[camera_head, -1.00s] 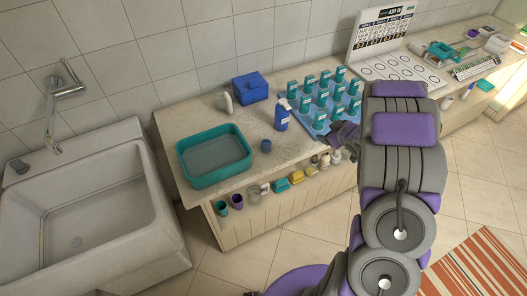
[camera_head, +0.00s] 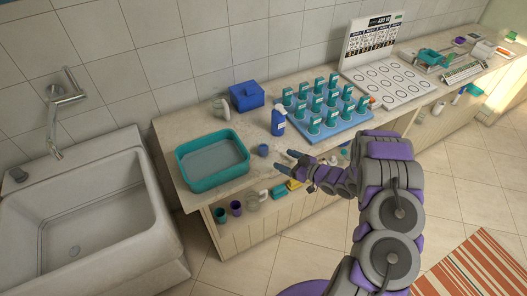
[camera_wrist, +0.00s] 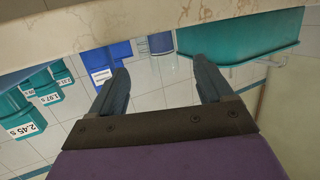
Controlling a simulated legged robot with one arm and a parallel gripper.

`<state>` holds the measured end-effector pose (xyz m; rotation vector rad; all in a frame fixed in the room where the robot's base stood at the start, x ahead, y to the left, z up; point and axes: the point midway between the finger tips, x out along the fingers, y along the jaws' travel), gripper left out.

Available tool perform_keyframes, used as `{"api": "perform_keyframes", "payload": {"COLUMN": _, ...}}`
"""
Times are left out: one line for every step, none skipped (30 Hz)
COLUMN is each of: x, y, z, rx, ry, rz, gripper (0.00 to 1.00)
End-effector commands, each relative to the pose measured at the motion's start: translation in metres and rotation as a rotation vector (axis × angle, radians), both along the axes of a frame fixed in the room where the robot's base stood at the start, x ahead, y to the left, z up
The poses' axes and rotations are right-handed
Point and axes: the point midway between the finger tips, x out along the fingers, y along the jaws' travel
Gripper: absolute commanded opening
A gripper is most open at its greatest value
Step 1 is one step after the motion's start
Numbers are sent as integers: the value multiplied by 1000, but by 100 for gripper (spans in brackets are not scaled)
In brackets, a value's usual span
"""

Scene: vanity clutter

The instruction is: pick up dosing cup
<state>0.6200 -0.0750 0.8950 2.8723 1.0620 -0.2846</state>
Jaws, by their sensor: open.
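A small blue cup (camera_head: 263,150), which looks like the dosing cup, stands on the counter between the teal tub and the blue pump bottle. In the wrist view, which is upside down, a bluish cup (camera_wrist: 161,44) shows beyond and between my fingers. My gripper (camera_head: 284,162) is open and empty. It is at the counter's front edge, to the right of the cup and apart from it. In the wrist view my gripper's fingertips (camera_wrist: 160,62) point toward the cup with a gap left before it.
A teal tub (camera_head: 186,166) stands left of the cup. A blue pump bottle (camera_head: 278,122) stands right of it, beside a blue tray (camera_head: 349,126) of several teal labelled containers. A blue box (camera_head: 247,96) is behind. Cups and small items sit on a shelf below the counter (camera_head: 241,193).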

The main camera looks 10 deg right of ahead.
Motion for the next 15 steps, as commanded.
{"api": "perform_keyframes", "payload": {"x": 7, "y": 9, "z": -3, "rx": 0, "ry": -1, "rz": 5, "gripper": 80}}
{"api": "perform_keyframes", "payload": {"x": 12, "y": 13, "z": -4, "rx": 1, "ry": -1, "rz": 5, "gripper": 80}}
{"api": "perform_keyframes", "payload": {"x": 18, "y": 17, "z": -6, "rx": -1, "ry": -1, "rz": 4, "gripper": 80}}
{"api": "perform_keyframes", "payload": {"x": 22, "y": 21, "z": -7, "rx": -2, "ry": 0, "rz": 4, "gripper": 80}}
{"api": "perform_keyframes", "payload": {"x": 25, "y": 24, "z": -8, "rx": -2, "ry": 1, "rz": 4, "gripper": 80}}
{"api": "perform_keyframes", "payload": {"x": 30, "y": 29, "z": -10, "rx": -2, "ry": 2, "rz": 3, "gripper": 80}}
{"api": "perform_keyframes", "payload": {"x": 34, "y": 31, "z": -10, "rx": -3, "ry": 3, "rz": 1, "gripper": 80}}
{"api": "perform_keyframes", "payload": {"x": 37, "y": 33, "z": -11, "rx": -3, "ry": 3, "rz": 1, "gripper": 80}}
{"api": "perform_keyframes", "payload": {"x": 40, "y": 36, "z": -12, "rx": -3, "ry": 3, "rz": 1, "gripper": 80}}
{"api": "perform_keyframes", "payload": {"x": 42, "y": 38, "z": -12, "rx": -3, "ry": 3, "rz": 1, "gripper": 80}}
{"api": "perform_keyframes", "payload": {"x": 44, "y": 39, "z": -12, "rx": -3, "ry": 2, "rz": 0, "gripper": 80}}
{"api": "perform_keyframes", "payload": {"x": 46, "y": 40, "z": -12, "rx": -3, "ry": 2, "rz": -1, "gripper": 80}}
{"api": "perform_keyframes", "payload": {"x": 47, "y": 40, "z": -12, "rx": -2, "ry": 1, "rz": -1, "gripper": 80}}
{"api": "perform_keyframes", "payload": {"x": 47, "y": 41, "z": -12, "rx": -2, "ry": 1, "rz": -2, "gripper": 80}}
{"api": "perform_keyframes", "payload": {"x": 49, "y": 41, "z": -12, "rx": -2, "ry": 1, "rz": -2, "gripper": 80}}
